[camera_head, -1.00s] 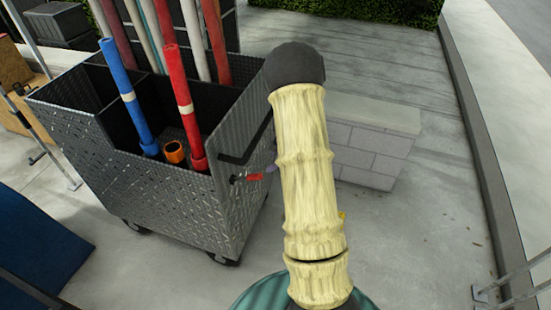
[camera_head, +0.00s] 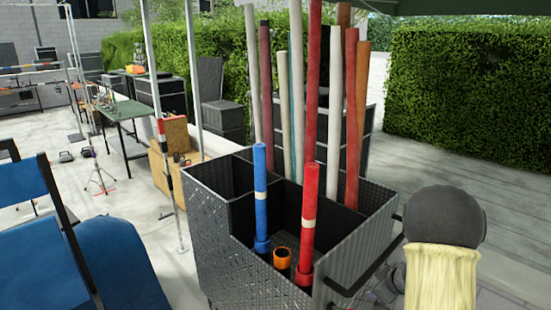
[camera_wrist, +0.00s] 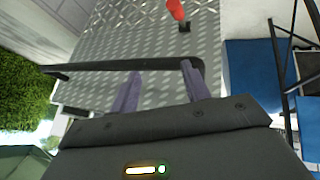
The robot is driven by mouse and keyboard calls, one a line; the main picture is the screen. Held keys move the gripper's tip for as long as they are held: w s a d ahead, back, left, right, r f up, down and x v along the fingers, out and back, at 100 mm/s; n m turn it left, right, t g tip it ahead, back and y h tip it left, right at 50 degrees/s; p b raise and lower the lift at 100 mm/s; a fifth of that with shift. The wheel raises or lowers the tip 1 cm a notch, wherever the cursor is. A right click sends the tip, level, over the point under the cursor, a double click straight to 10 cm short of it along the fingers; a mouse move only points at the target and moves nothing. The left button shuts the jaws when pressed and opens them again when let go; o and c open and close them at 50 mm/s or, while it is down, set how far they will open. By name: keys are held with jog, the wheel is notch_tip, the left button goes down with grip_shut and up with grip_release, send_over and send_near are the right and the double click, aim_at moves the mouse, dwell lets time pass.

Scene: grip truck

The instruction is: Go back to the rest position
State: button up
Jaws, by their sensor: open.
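My gripper (camera_wrist: 160,82) is open in the wrist view, with its two purple-grey fingers apart and nothing between them. The fingers point at the diamond-plate side of the grey cart (camera_wrist: 110,45), near its black handle bar (camera_wrist: 95,67). A red piece (camera_wrist: 176,9) sticks out at a small dark opening in that side, beyond the fingertips and apart from them. In the head view, the cart (camera_head: 222,255) stands in the middle. My arm shows at the lower right of that view, and my gripper is out of sight there.
The cart holds a blue tube (camera_head: 261,195), a red tube (camera_head: 308,220), an orange-rimmed cup (camera_head: 282,257) and several tall poles. A blue panel (camera_head: 125,265) stands at left, with a table (camera_head: 125,110) behind. Hedges (camera_head: 460,85) line the back; paving at right is open.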

jog(key=s+a+r+m+h, duration=0.3)
jog(key=s+a+r+m, duration=0.2)
jog(key=s+a+r, duration=0.1)
jog(key=s+a+m+g+y, duration=0.1)
jog(key=s+a+g, duration=0.1)
jog(key=s+a, duration=0.3)
jog(key=s+a+r+m+g, duration=0.1)
jog(key=s+a, duration=0.3)
jog(key=s, duration=0.6)
jog(key=shift+s+a+r+m+g+y, duration=0.25)
jog(key=shift+s+a+m+g+y, duration=0.15)
jog(key=shift+m+g, duration=0.15)
